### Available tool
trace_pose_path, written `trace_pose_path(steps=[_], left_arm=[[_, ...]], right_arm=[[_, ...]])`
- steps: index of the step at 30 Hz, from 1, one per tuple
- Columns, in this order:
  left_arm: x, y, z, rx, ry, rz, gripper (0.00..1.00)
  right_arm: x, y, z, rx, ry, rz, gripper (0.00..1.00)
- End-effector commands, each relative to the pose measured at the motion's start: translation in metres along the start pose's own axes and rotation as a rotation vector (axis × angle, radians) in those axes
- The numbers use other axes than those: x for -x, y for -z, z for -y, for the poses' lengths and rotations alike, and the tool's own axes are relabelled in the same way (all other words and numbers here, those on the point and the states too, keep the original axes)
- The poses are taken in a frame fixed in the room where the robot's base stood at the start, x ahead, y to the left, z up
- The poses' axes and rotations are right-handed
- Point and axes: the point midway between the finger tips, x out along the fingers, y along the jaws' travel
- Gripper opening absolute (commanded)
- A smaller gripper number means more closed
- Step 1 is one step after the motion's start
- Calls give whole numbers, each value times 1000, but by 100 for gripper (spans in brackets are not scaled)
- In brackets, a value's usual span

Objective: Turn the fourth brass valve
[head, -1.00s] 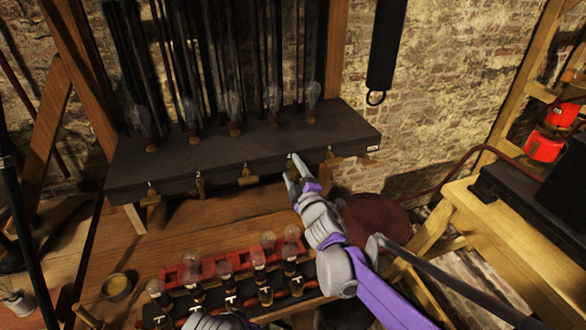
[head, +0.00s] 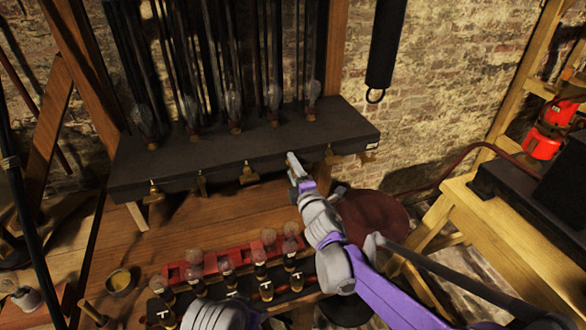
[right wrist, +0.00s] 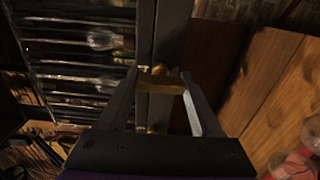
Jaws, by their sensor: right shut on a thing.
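A row of brass valves runs along the front edge of a black shelf (head: 225,160). The first (head: 154,193), second (head: 201,183) and third (head: 248,174) show to the left of my right gripper, and the last (head: 331,154) shows to its right. My right gripper (head: 294,165) is at the fourth valve, which its fingers mostly hide in the head view. In the right wrist view the fourth valve's brass handle (right wrist: 160,82) spans the gap between the fingers, and the gripper is shut on it. My left gripper is not in view.
Glass bulbs (head: 235,115) and dark rods stand on the shelf. Below it, a red rack (head: 227,260) and several small jars sit on the wooden bench (head: 165,235). A round reddish-brown top (head: 375,222) lies right of my gripper. A red lantern (head: 543,142) stands far right.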

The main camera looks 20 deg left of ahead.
Motion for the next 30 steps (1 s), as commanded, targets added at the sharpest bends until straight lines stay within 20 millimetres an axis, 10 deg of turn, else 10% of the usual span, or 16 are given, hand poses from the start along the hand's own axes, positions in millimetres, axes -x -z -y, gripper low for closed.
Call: trace_pose_path(steps=[7, 8, 12, 23, 30], left_arm=[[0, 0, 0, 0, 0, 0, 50], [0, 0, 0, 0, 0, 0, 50], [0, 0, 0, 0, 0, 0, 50], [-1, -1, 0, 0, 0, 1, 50], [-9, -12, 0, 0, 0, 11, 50]], right_arm=[[0, 0, 0, 3, 0, 0, 9], [0, 0, 0, 3, 0, 0, 69], [0, 0, 0, 2, 0, 0, 94], [4, 0, 0, 0, 0, 0, 95], [41, 0, 2, -1, 2, 1, 95]])
